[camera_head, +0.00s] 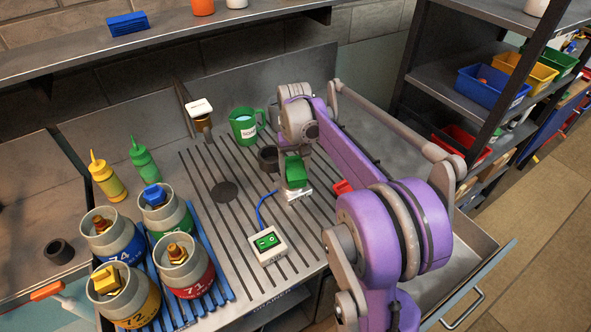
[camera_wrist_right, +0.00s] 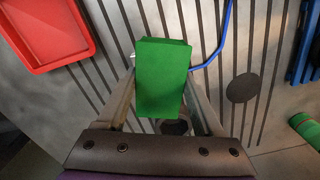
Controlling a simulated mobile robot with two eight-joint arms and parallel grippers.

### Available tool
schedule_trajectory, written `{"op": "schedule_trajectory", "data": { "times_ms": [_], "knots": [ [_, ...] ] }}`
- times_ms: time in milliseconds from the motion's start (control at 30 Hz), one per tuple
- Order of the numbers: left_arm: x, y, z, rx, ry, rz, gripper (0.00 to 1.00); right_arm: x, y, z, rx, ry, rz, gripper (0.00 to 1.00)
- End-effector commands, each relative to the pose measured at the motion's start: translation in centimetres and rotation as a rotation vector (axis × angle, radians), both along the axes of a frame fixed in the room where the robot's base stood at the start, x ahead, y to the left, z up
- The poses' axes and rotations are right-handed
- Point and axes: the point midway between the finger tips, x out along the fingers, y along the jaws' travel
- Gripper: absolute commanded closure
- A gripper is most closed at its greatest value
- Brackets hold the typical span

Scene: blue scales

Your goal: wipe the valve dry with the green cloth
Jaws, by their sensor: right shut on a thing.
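The green cloth (camera_head: 296,174) is a folded block, held in my right gripper (camera_head: 295,161) above the bench's slotted top. In the right wrist view the cloth (camera_wrist_right: 162,76) sits between the two fingers of the gripper (camera_wrist_right: 160,98). A small white labelled base (camera_head: 299,195) shows just below the cloth. I cannot tell which valve is wet.
A blue slatted platform (camera_head: 222,283) lies under the canisters. A white box with a green switch (camera_head: 267,242) and a blue hose lie right of it. A green mug (camera_head: 243,127), a dark cup (camera_head: 268,158) and two squeeze bottles stand behind. A red tray (camera_wrist_right: 40,32) is nearby.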

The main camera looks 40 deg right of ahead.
Motion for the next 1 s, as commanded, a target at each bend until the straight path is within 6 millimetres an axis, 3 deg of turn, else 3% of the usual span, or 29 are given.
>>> {"op": "schedule_trajectory", "data": {
  "times_ms": [267,733,1000],
  "knots": [
    [0.1,0.0,0.2,0.000,-0.001,0.000,1.00,0.5,-0.3,0.1,0.000,0.000,0.000,1.00],
    [-0.1,0.0,-0.3,0.000,0.002,0.000,1.00,-1.0,0.5,-0.1,0.000,0.000,0.000,1.00],
    [0.0,0.0,0.0,0.000,0.000,0.000,1.00,-0.2,0.1,0.0,0.000,-0.001,0.000,1.00]
  ]
}}
